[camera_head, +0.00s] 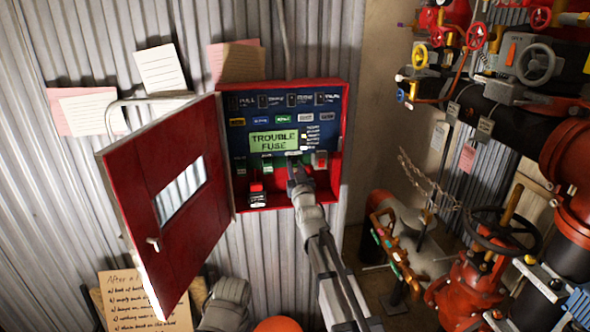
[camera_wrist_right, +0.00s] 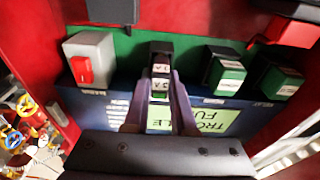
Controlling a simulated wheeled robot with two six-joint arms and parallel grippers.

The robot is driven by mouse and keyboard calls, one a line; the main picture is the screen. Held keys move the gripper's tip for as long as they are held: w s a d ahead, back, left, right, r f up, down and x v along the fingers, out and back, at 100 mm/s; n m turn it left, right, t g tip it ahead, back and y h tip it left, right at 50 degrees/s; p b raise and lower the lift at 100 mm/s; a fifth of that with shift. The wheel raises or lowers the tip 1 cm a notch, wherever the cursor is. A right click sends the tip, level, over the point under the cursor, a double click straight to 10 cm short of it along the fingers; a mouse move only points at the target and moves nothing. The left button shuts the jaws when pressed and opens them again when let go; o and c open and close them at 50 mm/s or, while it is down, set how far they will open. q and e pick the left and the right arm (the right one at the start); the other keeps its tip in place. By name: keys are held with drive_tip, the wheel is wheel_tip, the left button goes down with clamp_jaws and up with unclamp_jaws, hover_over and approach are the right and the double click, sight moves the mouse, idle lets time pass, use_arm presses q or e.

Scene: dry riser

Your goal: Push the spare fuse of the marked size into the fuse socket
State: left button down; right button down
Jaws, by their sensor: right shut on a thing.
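The open red panel box (camera_head: 340,120) on the corrugated wall has a lit display (camera_head: 273,141) reading "TROUBLE FUSE". My right gripper (camera_head: 296,178) reaches the row of parts below the display. In the right wrist view, its two fingers (camera_wrist_right: 165,95) are shut on a small labelled fuse (camera_wrist_right: 160,86), in line with a dark labelled block, which I take for the fuse socket (camera_wrist_right: 160,53). How far the fuse sits in it I cannot tell. Two green-faced blocks (camera_wrist_right: 226,74) (camera_wrist_right: 281,80) stand beside it. My left gripper is not in view.
A white block with a red switch (camera_wrist_right: 90,60) is close beside my fingers. The red door (camera_head: 165,200) hangs open on the left. A red, black and white item (camera_head: 257,194) sits in the box's lower left. Red pipes and valves (camera_head: 480,260) stand at right.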

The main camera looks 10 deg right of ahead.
sight(295, 167)
drive_tip(key=shift+w, duration=0.5)
drive_tip(key=shift+s, duration=0.35)
idle(0.3)
drive_tip(key=shift+s, duration=2.2)
drive_tip(key=shift+w, duration=0.1)
drive_tip(key=shift+w, duration=0.6)
drive_tip(key=shift+w, duration=1.75)
drive_tip(key=c, duration=0.7)
unclamp_jaws()
drive_tip(key=shift+o, duration=0.2)
